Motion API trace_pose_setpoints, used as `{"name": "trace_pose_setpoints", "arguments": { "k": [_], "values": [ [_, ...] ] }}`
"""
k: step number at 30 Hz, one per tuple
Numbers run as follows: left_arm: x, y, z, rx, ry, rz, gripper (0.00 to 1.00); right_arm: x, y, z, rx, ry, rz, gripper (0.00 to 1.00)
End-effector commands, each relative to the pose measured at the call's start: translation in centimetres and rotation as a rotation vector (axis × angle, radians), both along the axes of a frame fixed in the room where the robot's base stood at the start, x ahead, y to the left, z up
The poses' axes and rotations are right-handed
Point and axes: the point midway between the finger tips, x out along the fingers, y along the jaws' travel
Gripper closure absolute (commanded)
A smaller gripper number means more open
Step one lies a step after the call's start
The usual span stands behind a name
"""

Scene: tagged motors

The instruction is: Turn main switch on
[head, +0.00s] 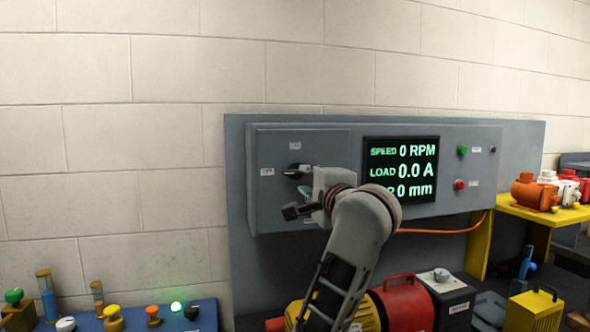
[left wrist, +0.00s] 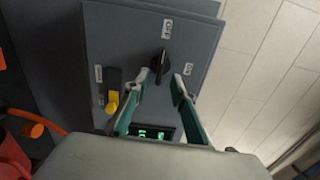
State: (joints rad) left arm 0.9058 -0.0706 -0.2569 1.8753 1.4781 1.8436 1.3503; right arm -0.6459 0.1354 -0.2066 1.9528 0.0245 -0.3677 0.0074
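The main switch (head: 297,170) is a black rotary knob on the left grey box (head: 330,144) of the wall panel. Its handle lies horizontal in the head view, pointing at the left label, which seems to read OFF; the label above seems to read ON. In the left wrist view the knob (left wrist: 160,67) stands upright just ahead of the fingertips. My left gripper (head: 298,201) is in front of the box, just below the knob. Its fingers (left wrist: 162,80) are apart with nothing held; I cannot tell whether a tip touches the knob. My right gripper is out of view.
A dark screen (head: 401,170) reads 0 RPM and 0.0 A. Green (head: 462,150) and red (head: 459,185) buttons sit right of it. A yellow handle (left wrist: 112,102) is beside the switch. Motors, including a red one (head: 408,303), crowd the bench below.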

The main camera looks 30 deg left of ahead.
Motion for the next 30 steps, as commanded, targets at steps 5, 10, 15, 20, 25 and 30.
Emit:
{"name": "trace_pose_setpoints", "arguments": {
  "k": [5,10,15,20,25,30],
  "values": [
    [1.0,0.5,0.4,-0.039,-0.018,-0.019,0.75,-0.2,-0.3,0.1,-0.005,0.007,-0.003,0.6],
    [2.6,2.5,0.4,-0.035,-0.015,-0.016,0.75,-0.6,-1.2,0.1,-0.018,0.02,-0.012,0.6],
    [4.2,4.4,0.4,-0.034,-0.015,-0.016,0.75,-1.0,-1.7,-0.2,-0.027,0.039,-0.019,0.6],
    [5.1,5.3,0.4,-0.035,-0.016,-0.018,0.75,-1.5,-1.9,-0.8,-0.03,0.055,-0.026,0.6],
    [5.3,5.6,0.3,-0.036,-0.017,-0.018,0.75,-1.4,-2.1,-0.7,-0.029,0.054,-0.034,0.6],
    [5.3,5.6,0.2,-0.036,-0.017,-0.018,0.77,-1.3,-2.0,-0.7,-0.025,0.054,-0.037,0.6]
  ]
}}
